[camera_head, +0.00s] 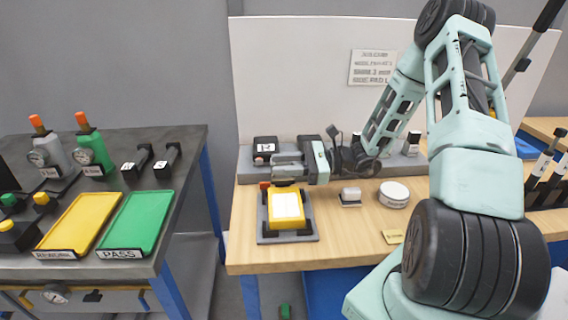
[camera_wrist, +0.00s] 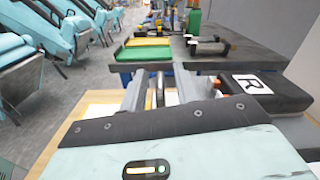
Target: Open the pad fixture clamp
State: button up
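The pad fixture (camera_head: 265,236) is a dark grey plate on the wooden bench, holding a yellow block with a white pad (camera_head: 286,205) on top. The orange-red tip of its clamp handle (camera_head: 264,186) shows at the fixture's back left. The rest of the clamp is largely hidden by my gripper. My gripper (camera_head: 284,168) reaches in from the right, pointing left, over the fixture's back edge. In the wrist view its fingers (camera_wrist: 160,92) look spread apart. A narrow dark and silvery part shows between them; I cannot tell whether they touch it.
A dark block labelled R (camera_wrist: 250,84) lies close beside my gripper, on the grey rack behind the fixture. A small white-topped block (camera_head: 350,196) and a round white tin (camera_head: 394,194) stand to the right. The left table holds yellow (camera_head: 80,220) and green trays (camera_head: 137,222).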

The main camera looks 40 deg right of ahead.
grip_shut()
jog(key=shift+r, duration=0.1)
jog(key=shift+w+d+r+m+p, duration=0.15)
jog(key=shift+m+p, duration=0.25)
jog(key=shift+p, duration=0.4)
jog(key=m+p, duration=0.2)
jog(key=p, duration=0.1)
jog(key=shift+w+d+r, duration=0.2)
jog(key=shift+w+r, duration=0.15)
jog(key=shift+r, duration=0.05)
jog(key=m+p, duration=0.1)
jog(key=w+m+p, duration=0.1)
jog(key=m+p, duration=0.1)
jog(key=shift+d, duration=0.4)
jog(key=shift+w+d+f+m+p, duration=0.1)
jog(key=shift+w+d+m+p, duration=0.15)
jog(key=shift+m+p, duration=0.45)
jog(key=shift+w+d+f+m+p, duration=0.1)
jog(key=shift+w+m+p, duration=0.25)
jog(key=shift+m, duration=0.55)
